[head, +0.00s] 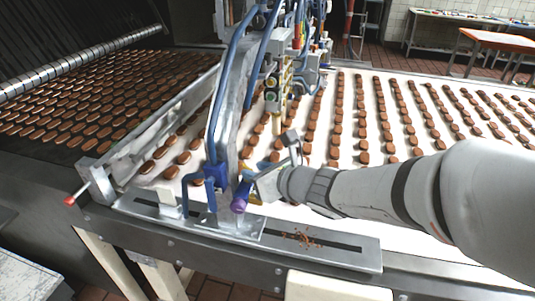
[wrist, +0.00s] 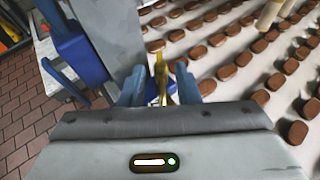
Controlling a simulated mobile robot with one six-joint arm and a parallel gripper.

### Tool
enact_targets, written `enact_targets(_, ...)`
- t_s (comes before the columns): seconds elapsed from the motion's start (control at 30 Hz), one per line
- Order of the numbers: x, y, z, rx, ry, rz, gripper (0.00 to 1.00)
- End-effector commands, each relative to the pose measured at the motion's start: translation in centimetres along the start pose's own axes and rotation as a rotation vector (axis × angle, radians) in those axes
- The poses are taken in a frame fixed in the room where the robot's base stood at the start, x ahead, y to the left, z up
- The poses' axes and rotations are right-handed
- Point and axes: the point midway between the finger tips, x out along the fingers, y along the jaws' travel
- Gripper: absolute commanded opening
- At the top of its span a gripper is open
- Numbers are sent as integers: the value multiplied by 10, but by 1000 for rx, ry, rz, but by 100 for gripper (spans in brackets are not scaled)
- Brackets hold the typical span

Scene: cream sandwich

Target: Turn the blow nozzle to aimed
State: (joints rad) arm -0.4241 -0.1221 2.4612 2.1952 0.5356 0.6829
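My gripper (head: 265,182) is at the front rail of the conveyor, beside the grey upright post. In the wrist view its two blue-grey fingers (wrist: 160,88) stand apart. A thin brass-yellow piece (wrist: 160,68), which looks like the blow nozzle, shows between them with a gap on each side. I cannot tell whether it is within the fingers' reach or beyond their tips. In the head view my gripper mostly hides this piece, so its aim cannot be read. A purple-capped cylinder (head: 240,196) sits just left of and below my gripper.
A grey post (head: 226,115) with blue hoses rises close to the left of my gripper, with a blue bracket (head: 197,186) at its base. Rows of brown biscuits (head: 363,130) lie on the white belt (head: 350,160). Crumbs (head: 301,238) lie on the slotted rail plate (head: 350,255).

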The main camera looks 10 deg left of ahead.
Motion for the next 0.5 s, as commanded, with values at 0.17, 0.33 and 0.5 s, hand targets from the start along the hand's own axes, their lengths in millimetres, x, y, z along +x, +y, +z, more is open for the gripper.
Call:
enact_targets(0.17,0,0,0,0,0,0,29)
enact_targets(0.33,0,0,0,0,0,1,17)
enact_targets(0.5,0,0,0,0,0,1,3)
